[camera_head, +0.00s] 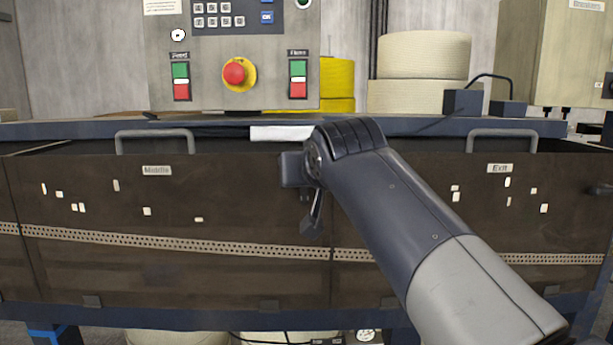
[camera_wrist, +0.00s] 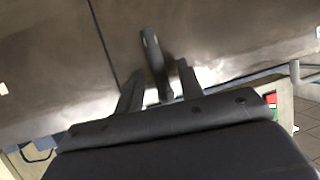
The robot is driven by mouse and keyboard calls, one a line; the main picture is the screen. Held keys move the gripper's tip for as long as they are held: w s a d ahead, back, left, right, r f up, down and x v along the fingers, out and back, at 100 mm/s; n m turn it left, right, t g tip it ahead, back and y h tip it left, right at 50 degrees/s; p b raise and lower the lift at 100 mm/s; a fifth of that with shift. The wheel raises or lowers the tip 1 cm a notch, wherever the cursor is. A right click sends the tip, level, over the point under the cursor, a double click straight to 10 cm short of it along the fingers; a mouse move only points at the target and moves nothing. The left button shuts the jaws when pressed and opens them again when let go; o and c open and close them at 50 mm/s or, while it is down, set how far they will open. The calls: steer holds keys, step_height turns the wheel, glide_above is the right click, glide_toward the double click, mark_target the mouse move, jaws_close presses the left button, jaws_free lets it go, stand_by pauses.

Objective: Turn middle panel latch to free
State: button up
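The middle panel (camera_head: 240,195) is a brown translucent cover with a "Middle" label and a handle on top. It hangs upright at the machine front. A dark, narrow latch lever (camera_wrist: 152,52) shows in the wrist view beside the panel seam. My gripper (camera_wrist: 160,72) has its two fingers apart, one on each side of the lever. I cannot tell if either finger touches it. In the head view my arm reaches the panel's right edge, and the latch cannot be made out clearly there.
The exit panel (camera_head: 480,225) adjoins on the right, with its own handle (camera_head: 502,134). A control box (camera_head: 233,50) with a red button stands above the middle panel. Tape rolls (camera_head: 420,75) sit on the blue-edged table behind. The space before the panels is clear apart from my arm.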

steer(key=b+v, duration=0.1)
steer(key=v, duration=0.9)
steer(key=shift+s+r, duration=0.2)
steer(key=shift+s, duration=0.2)
steer(key=shift+w, duration=0.1)
steer(key=p+x, duration=0.1)
steer(key=x, duration=0.9)
steer(key=shift+w+f, duration=0.15)
steer(key=shift+w, duration=0.2)
